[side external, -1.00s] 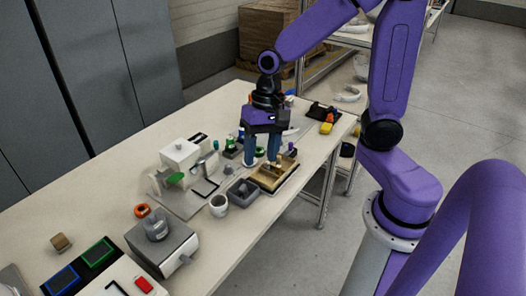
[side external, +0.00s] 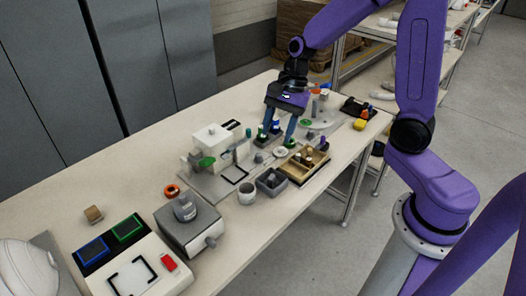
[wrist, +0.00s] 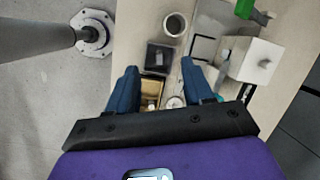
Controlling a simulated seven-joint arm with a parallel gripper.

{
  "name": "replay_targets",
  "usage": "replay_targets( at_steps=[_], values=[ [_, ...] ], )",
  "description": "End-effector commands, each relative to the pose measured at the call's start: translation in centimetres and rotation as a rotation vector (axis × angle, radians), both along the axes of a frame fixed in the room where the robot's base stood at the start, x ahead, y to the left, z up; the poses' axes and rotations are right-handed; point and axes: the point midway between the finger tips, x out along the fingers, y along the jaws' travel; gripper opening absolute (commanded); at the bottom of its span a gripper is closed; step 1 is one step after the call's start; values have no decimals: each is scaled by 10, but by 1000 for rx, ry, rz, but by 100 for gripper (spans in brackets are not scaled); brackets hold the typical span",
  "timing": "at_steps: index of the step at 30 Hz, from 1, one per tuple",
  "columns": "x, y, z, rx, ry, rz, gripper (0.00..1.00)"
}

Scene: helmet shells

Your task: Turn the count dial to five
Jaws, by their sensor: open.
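A small pale round disc (side external: 280,152) lies on the table beside the wooden tray; I cannot tell whether it is the count dial, and no numbers are readable. It also seems to show in the wrist view (wrist: 176,102), near the right finger. My gripper (side external: 279,134) points down above the far half of the table, behind the tray. Its two blue fingers are apart with nothing held between them. In the wrist view the open gripper (wrist: 158,68) has the tray and a dark box below and between its fingers.
A white machine (side external: 211,139) is to the left. A grey box (side external: 207,232) with a knob stands nearer. A white helmet shell (side external: 25,268) is at lower left.

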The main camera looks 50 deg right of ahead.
Motion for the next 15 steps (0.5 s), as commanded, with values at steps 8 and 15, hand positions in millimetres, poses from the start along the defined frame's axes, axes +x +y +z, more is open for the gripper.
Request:
replay_targets(
  at_steps=[8, 15],
  values=[
    [51, -52, -15, 83, 78, -578, 51],
    [74, -99, -28, 155, 131, -988, 51]
  ],
)
